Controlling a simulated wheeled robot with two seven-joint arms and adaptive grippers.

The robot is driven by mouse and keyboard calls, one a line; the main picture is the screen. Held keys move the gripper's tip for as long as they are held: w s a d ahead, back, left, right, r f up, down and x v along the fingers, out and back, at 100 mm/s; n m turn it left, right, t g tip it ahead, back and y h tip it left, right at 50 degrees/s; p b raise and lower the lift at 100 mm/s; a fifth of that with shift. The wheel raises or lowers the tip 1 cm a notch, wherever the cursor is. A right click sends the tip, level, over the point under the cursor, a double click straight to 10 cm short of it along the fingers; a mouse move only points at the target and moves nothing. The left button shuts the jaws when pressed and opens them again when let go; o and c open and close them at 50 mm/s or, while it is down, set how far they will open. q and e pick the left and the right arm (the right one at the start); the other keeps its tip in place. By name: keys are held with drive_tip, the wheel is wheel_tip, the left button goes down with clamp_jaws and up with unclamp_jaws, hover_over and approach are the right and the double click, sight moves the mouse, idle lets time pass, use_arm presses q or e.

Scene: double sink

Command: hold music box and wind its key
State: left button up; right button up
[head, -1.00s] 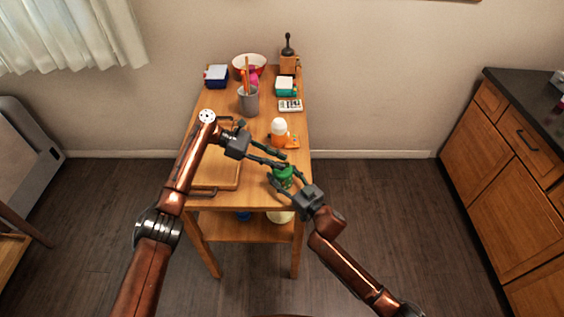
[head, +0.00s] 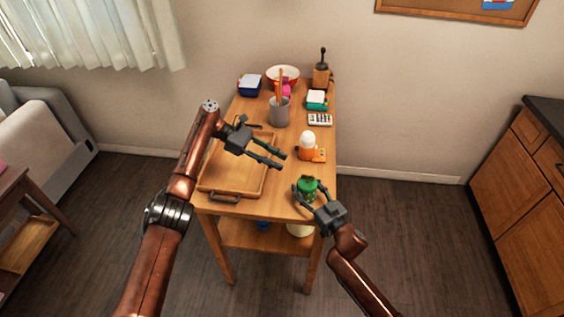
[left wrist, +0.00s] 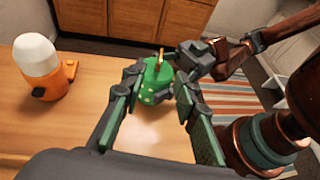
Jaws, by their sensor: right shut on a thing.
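The music box is a small round green thing (head: 307,186) at the front right of the wooden table. My right gripper (head: 310,191) is shut on it, its fingers along the box's sides. In the left wrist view the green box (left wrist: 157,82) has light spots and a thin tan upright piece (left wrist: 161,56) on top, which looks like the key. My left gripper (head: 281,160) is open and empty, up and left of the box and apart from it. In the left wrist view its fingers (left wrist: 150,115) frame the box, which lies beyond them.
A wooden tray (head: 214,187) with dark handles lies on the table's left. An orange thing with a white dome (head: 307,146) stands behind the box. A grey cup (head: 279,113), a red bowl (head: 283,74) and a grinder (head: 322,72) stand further back.

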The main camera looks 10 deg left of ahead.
use_arm(q)
drive_tip(key=o, duration=0.6)
drive_tip(key=w+d+f+m+t+y, duration=0.1)
drive_tip(key=w+f, duration=0.1)
drive_tip(key=w+d+f+m+t+y, duration=0.1)
drive_tip(key=w+f+m, duration=0.1)
drive_tip(key=w+d+f+m+t+y, duration=0.1)
drive_tip(key=w+f, duration=0.1)
drive_tip(key=shift+d+f+m+t, duration=0.15)
drive_tip(key=shift+m+t, duration=0.25)
drive_tip(key=w+d+r+m+t+y, duration=0.2)
drive_tip(key=w+d+r+m+t, duration=0.4)
drive_tip(key=d+r+m+t, duration=0.5)
drive_tip(key=s+r+m+t+h, duration=0.25)
drive_tip(key=s+r+m, duration=0.35)
drive_tip(key=r+m, duration=0.4)
drive_tip(key=m+t+y, duration=0.3)
drive_tip(key=m+y, duration=0.5)
drive_tip(key=m, duration=2)
approach(308, 177)
drive_tip(key=shift+g, duration=0.25)
drive_tip(key=w, duration=0.3)
drive_tip(key=w+d, duration=0.1)
drive_tip(key=w, duration=0.6)
drive_tip(key=shift+w+d+r, duration=0.15)
drive_tip(key=shift+d+r, duration=0.05)
drive_tip(key=shift+d, duration=0.05)
